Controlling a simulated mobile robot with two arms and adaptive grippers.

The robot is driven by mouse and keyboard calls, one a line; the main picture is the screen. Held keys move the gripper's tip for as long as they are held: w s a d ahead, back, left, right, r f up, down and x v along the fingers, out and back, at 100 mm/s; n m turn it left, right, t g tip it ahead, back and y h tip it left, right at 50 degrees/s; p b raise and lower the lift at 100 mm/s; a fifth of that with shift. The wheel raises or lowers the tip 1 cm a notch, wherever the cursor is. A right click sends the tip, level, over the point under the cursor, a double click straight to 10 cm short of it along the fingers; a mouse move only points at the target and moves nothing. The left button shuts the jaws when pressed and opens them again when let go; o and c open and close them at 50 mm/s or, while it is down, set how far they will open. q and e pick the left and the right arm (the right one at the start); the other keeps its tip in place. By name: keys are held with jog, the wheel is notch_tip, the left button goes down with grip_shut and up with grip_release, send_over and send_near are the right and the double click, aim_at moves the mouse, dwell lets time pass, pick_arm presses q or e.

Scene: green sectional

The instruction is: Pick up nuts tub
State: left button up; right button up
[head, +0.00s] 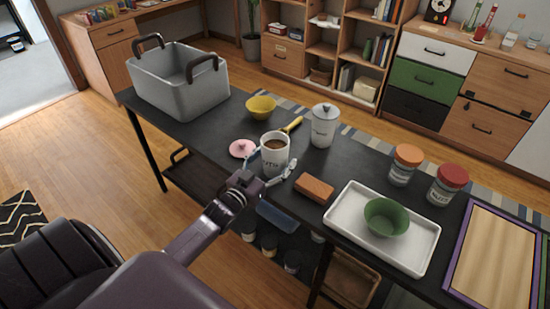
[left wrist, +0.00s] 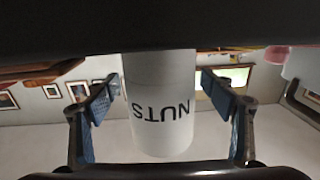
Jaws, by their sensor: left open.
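The nuts tub (head: 275,157) is a white open cylinder with brown contents, upright on the dark table. In the left wrist view the tub (left wrist: 160,135) appears upside down, its NUTS lettering readable in reverse orientation. My left gripper (head: 270,176) is at the tub's near side, low by the table. In the left wrist view my left gripper (left wrist: 161,82) is open, with one finger on each side of the tub and a visible gap at each side. A pink lid (head: 242,148) lies left of the tub. My right gripper is in neither view.
A white lidded canister (head: 323,126), a yellow bowl (head: 261,106) with a yellow-handled utensil (head: 292,124) nearby, and a brick-coloured block (head: 314,190) surround the tub. A grey bin (head: 180,90) stands left; a white tray (head: 345,215) with a green bowl (head: 386,217) stands right.

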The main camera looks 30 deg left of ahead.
pick_arm(q)
jog(key=c, duration=1.5)
jog(key=shift+c, duration=0.2)
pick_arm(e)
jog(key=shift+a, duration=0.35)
pick_arm(q)
jog(key=shift+r, duration=0.15)
